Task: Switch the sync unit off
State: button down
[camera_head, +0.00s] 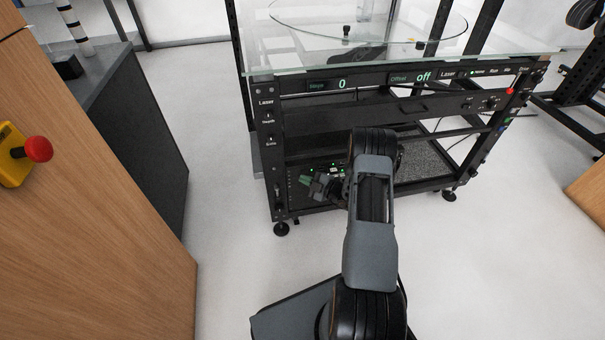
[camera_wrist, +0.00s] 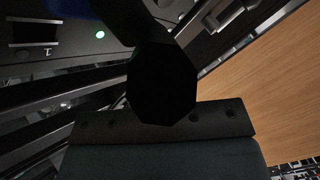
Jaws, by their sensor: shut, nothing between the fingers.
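The black turntable rig (camera_head: 370,103) stands ahead with a glass top. On its lower shelf is a dark unit with small green lights (camera_head: 333,169), which may be the sync unit; my arm partly hides it. My gripper (camera_head: 308,184) is at the left end of this shelf, low and in front of the lit unit. It is shut and empty. In the wrist view my gripper (camera_wrist: 162,85) is a dark shape covering the middle. I cannot read any sync switch.
The rig's left front post (camera_head: 270,150) carries small labelled switches, close to my gripper. A front display strip (camera_head: 385,80) reads 0 and off. A wooden cabinet (camera_head: 90,220) with a red button (camera_head: 39,149) stands at left. White floor is clear between them.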

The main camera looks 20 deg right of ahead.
jog(key=shift+w, duration=0.3)
jog(key=shift+w+d, duration=0.15)
jog(key=shift+w, duration=0.25)
dwell(0.6)
jog(key=shift+s, duration=0.1)
jog(key=shift+s+p, duration=0.4)
jog(key=shift+s, duration=0.35)
jog(key=shift+a, duration=0.2)
jog(key=s+a+p, duration=0.1)
jog(key=s+p, duration=0.1)
jog(key=s, duration=0.4)
jog(key=shift+p, duration=0.3)
jog(key=shift+w, duration=0.1)
